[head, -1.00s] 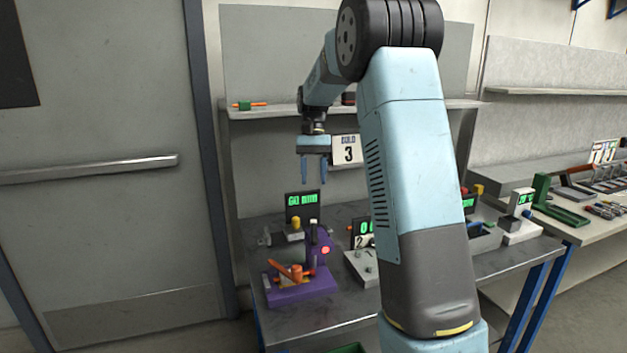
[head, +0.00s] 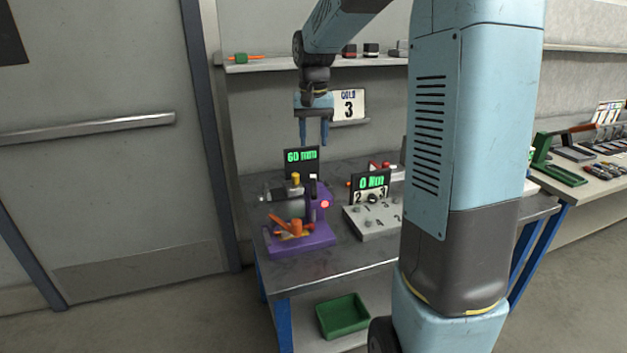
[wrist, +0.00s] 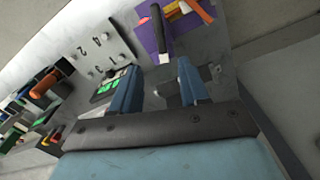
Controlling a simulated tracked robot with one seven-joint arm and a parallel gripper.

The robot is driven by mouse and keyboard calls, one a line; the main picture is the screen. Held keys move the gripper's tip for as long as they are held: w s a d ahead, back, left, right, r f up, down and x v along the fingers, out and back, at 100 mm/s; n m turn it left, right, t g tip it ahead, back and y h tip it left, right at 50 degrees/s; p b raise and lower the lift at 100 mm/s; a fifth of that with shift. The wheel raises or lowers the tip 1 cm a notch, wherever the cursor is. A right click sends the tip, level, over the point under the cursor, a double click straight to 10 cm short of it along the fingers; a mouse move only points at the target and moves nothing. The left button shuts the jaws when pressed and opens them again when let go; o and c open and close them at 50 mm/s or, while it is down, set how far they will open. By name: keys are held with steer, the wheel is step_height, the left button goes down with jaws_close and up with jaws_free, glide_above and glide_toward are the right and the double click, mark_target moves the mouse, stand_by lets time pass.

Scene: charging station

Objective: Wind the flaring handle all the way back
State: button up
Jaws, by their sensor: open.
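The flaring tool is a purple block (head: 300,241) on the grey bench, with an orange handle (head: 282,224) across its front and a red round light on its right side. A grey cylinder and a yellow knob sit behind the handle. My gripper (head: 314,141) hangs above and behind the tool, fingers pointing down, open and empty. In the wrist view my two blue fingers (wrist: 157,85) are apart. The purple base (wrist: 153,37) shows beyond them with a black-handled part (wrist: 159,30), and an orange piece (wrist: 198,11) is partly cut off at the top.
A display reading 60 mm (head: 301,161) stands behind the tool, close below my gripper. A grey numbered panel (head: 372,218) with a 0 Nm display stands to the right. A green bin (head: 343,315) sits below.

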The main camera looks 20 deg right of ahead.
mark_target(314, 184)
step_height(314, 184, down, 13)
steer(key=shift+r, duration=0.1)
stand_by(0.4)
steer(key=shift+c, duration=0.3)
jaws_close()
